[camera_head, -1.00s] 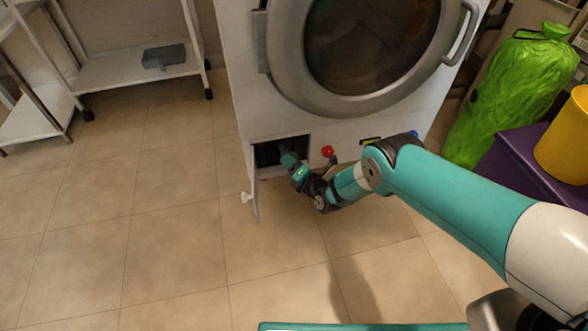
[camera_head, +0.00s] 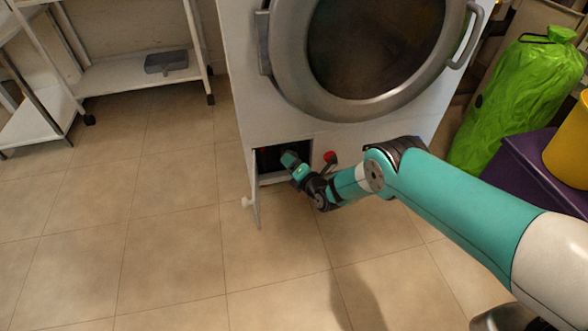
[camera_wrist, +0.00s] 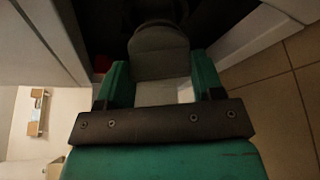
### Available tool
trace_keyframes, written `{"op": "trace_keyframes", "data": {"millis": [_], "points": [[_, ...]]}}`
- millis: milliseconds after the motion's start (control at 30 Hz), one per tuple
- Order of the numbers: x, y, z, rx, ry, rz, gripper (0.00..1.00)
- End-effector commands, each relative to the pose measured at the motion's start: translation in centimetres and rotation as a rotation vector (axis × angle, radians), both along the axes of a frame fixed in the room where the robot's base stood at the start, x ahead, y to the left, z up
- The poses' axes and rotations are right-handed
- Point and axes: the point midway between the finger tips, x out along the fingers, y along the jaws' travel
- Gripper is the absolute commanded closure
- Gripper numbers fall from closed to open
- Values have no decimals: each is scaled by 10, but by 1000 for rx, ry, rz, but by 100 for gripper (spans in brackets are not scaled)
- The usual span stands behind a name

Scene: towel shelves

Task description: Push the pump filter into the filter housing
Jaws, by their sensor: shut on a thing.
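The filter housing is in the dark square opening (camera_head: 272,160) low on the white machine, with its small door (camera_head: 253,187) swung open. My gripper (camera_head: 288,160) reaches into this opening. In the wrist view my gripper (camera_wrist: 160,85) has its two green fingers closed on the grey pump filter (camera_wrist: 160,52), one on each side. The filter points forward into the dark inside. Its far end is lost in shadow, so I cannot tell how deep it sits. In the head view my gripper and arm hide the filter.
A red knob (camera_head: 330,157) sticks out just right of the opening. The round machine door (camera_head: 375,45) is above. A green bag (camera_head: 525,95), a purple box (camera_head: 520,165) and a yellow bucket (camera_head: 572,145) stand at right. A white shelf rack (camera_head: 130,70) is at left. The floor in front is clear.

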Motion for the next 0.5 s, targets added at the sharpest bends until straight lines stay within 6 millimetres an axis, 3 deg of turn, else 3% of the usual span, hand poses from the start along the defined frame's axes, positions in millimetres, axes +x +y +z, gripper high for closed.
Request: {"op": "trace_keyframes", "data": {"millis": [500], "points": [[13, 3, 0, -1, -3, -1, 73]]}}
